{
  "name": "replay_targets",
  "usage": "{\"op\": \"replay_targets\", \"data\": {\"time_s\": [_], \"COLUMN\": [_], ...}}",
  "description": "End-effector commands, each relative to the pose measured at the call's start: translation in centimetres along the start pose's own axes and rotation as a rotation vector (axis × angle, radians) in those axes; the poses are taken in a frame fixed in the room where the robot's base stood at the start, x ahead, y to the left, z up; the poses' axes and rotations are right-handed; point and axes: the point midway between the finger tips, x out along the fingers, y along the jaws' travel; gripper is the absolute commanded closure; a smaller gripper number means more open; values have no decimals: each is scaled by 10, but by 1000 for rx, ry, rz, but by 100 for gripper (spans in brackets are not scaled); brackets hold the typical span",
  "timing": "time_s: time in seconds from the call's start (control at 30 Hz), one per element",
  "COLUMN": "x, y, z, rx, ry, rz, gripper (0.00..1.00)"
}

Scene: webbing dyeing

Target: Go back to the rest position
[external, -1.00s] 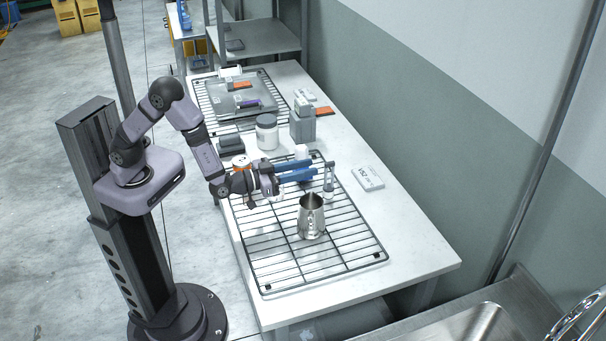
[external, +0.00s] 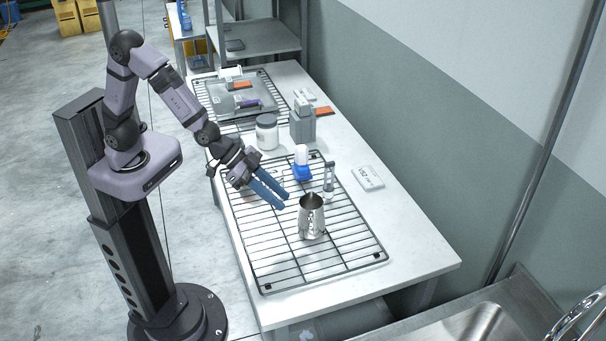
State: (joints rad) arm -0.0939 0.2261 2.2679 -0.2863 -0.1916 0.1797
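My gripper (external: 285,202) has two long blue fingers, pointing down and to the right over the left part of the near wire rack (external: 262,246). The fingers are slightly apart with nothing seen between them, so it looks open and empty. My arm reaches from its column at the left, bent at the elbow. The fingertips are left of a blue bottle with a white cap (external: 302,169) and up and left of a steel pitcher (external: 312,219); both stand upright on the rack.
A small slim bottle (external: 329,183) stands near the pitcher, and a white labelled box (external: 368,178) lies to the right. A white jar (external: 267,132) and a grey block (external: 302,124) stand behind. A grey tray (external: 238,98) lies on the far rack. The rack's near end is clear.

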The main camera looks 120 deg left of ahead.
Motion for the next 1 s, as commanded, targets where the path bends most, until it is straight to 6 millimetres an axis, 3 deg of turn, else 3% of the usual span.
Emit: {"op": "replay_targets", "data": {"time_s": [0.13,0.3,0.5,0.7,1.0], "x": [-35,-86,-135,-156,-158], "y": [20,22,9,2,1], "z": [69,158,221,242,244], "rx": [66,131,182,202,203], "ry": [-239,-523,-746,-829,-836], "rz": [68,90,66,48,46], "gripper": [72,72,72,72,72]}}
